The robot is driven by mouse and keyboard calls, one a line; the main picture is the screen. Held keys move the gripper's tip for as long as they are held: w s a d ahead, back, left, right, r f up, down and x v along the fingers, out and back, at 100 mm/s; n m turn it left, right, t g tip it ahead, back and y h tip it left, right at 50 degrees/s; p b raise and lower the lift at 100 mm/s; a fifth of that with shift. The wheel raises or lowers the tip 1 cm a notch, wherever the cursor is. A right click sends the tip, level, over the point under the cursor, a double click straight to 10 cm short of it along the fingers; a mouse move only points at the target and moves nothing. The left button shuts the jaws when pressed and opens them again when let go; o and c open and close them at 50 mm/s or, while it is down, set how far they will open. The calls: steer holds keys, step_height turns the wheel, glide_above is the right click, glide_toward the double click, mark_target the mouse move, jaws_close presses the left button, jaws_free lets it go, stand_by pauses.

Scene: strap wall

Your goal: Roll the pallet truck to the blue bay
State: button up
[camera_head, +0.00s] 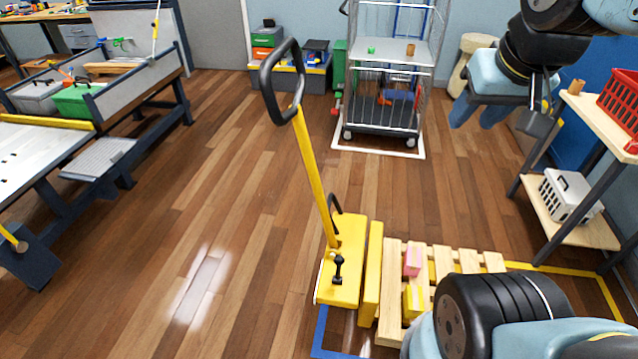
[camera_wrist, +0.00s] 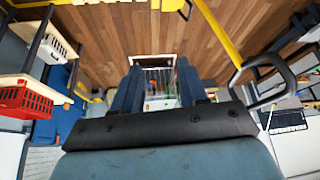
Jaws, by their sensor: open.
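The pallet truck (camera_head: 347,272) is yellow and stands low in the middle of the head view. Its yellow shaft leans up to a black loop handle (camera_head: 269,85). The loop also shows at the right of the wrist view (camera_wrist: 262,98). Its front part is under a wooden pallet (camera_head: 390,290). Blue floor tape (camera_head: 320,335) shows at the truck's lower left; the rest of that blue outline is hidden or out of view. My gripper (camera_head: 472,120) is open and empty, right of the handle and apart from it; its two blue fingers show in the wrist view (camera_wrist: 158,72).
A pink block (camera_head: 412,261) and a yellow block (camera_head: 414,301) sit on the pallet. A cage trolley (camera_head: 385,120) stands in a white outline behind. Yellow tape (camera_head: 575,272) marks the floor at right by a shelf (camera_head: 553,212). A workbench (camera_head: 120,100) stands left; the floor between is clear.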

steer(key=shift+w+d, duration=0.1)
steer(key=shift+w, duration=0.2)
